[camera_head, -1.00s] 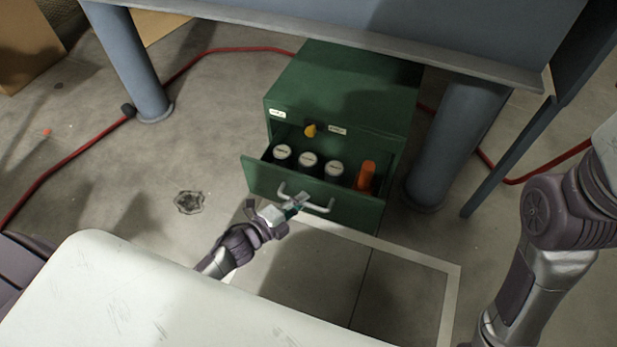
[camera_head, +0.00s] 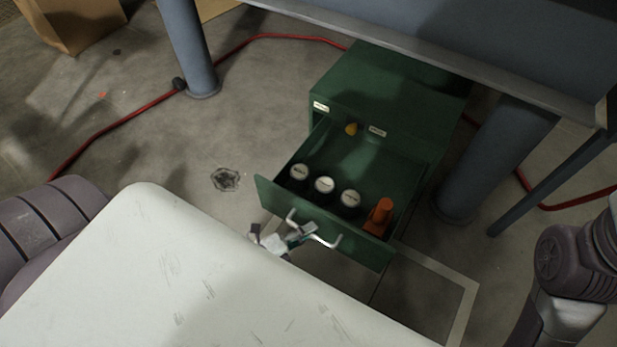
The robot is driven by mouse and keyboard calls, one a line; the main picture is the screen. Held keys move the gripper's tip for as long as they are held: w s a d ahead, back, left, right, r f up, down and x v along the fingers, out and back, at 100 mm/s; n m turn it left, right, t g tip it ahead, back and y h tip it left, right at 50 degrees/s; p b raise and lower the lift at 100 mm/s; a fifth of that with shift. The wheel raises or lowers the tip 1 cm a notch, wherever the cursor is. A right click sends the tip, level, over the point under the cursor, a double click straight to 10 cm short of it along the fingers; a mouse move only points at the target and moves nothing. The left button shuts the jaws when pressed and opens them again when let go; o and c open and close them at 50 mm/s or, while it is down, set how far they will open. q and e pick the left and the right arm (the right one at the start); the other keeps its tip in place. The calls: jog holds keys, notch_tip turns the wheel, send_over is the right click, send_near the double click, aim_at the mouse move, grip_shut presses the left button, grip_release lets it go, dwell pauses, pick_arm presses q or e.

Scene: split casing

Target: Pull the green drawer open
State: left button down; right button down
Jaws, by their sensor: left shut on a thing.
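The green drawer (camera_head: 318,222) stands well out of the green cabinet (camera_head: 380,88) under the workbench. Inside it sit several white-lidded cans (camera_head: 325,185) in a row and an orange object (camera_head: 382,214) at the right. A pale bar handle (camera_head: 325,240) runs across the drawer front. My left gripper (camera_head: 298,233) is shut on the handle, near its middle. The white surface in front hides most of my left arm. My right arm shows at the lower right, but its gripper is out of view.
The blue-grey bench (camera_head: 430,35) overhangs the cabinet, with thick legs at left (camera_head: 188,50) and right (camera_head: 495,160). A red hose (camera_head: 110,128) crosses the floor behind. A pale floor frame (camera_head: 445,277) lies below the drawer.

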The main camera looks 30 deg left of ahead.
pick_arm(q)
jog(key=c, duration=1.2)
grip_release()
jog(key=v, duration=1.2)
